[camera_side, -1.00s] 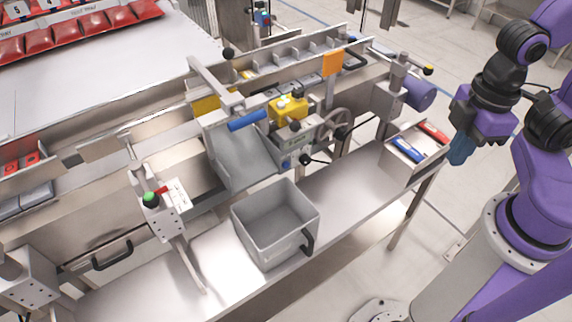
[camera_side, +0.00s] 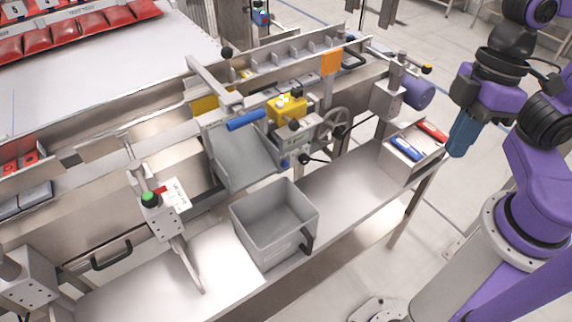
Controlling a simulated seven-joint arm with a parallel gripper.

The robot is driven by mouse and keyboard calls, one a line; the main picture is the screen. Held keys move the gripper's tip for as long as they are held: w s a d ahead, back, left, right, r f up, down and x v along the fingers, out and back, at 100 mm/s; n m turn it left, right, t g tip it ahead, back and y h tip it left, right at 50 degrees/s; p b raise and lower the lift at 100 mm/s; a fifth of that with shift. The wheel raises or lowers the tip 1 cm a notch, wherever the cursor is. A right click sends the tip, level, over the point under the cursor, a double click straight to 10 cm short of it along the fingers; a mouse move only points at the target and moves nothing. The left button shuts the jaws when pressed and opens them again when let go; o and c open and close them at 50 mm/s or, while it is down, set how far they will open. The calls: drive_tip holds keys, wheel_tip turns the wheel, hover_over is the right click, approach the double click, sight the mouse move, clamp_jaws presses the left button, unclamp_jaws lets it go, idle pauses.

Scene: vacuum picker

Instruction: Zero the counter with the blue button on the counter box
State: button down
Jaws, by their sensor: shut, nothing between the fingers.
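A small grey box, which looks like the counter box (camera_side: 299,142), sits below the yellow unit at the middle of the machine. A small blue spot, likely its blue button (camera_side: 285,162), shows at its lower left; its display is too small to read. My gripper (camera_side: 457,152), with blue fingers, hangs pointing down at the right. It is shut and empty, well to the right of the counter box and touching nothing. It is just right of the grey holder with the blue and red items.
A grey open bin (camera_side: 275,222) stands on the steel shelf in front of the counter box. A handwheel (camera_side: 332,125) and black knobs crowd the box's right side. The holder (camera_side: 410,158) stands at the shelf's right end. A post with a green button (camera_side: 150,199) is at left.

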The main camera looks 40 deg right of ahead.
sight(285, 164)
drive_tip(key=w+a+r+m+t+y, duration=0.1)
drive_tip(key=w+a+m+y, duration=0.15)
drive_tip(key=a, duration=0.35)
drive_tip(key=w+a+r+m+y, duration=0.1)
drive_tip(key=w+a+m+y, duration=0.1)
drive_tip(key=a+m+y, duration=0.3)
drive_tip(key=w+a+m+t+h, duration=0.25)
drive_tip(key=w+m+t, duration=0.45)
drive_tip(key=w+m, duration=0.4)
drive_tip(key=w+d+f+m+t+h, duration=0.2)
drive_tip(key=w+d+m+h, duration=0.2)
drive_tip(key=w+d, duration=0.1)
wheel_tip(285, 164, down, 30)
drive_tip(key=shift+a+f+y, duration=0.25)
drive_tip(key=shift+y, duration=0.05)
drive_tip(key=w, duration=0.8)
drive_tip(key=shift+w, duration=0.35)
drive_tip(key=shift+w, duration=0.15)
idle(1.5)
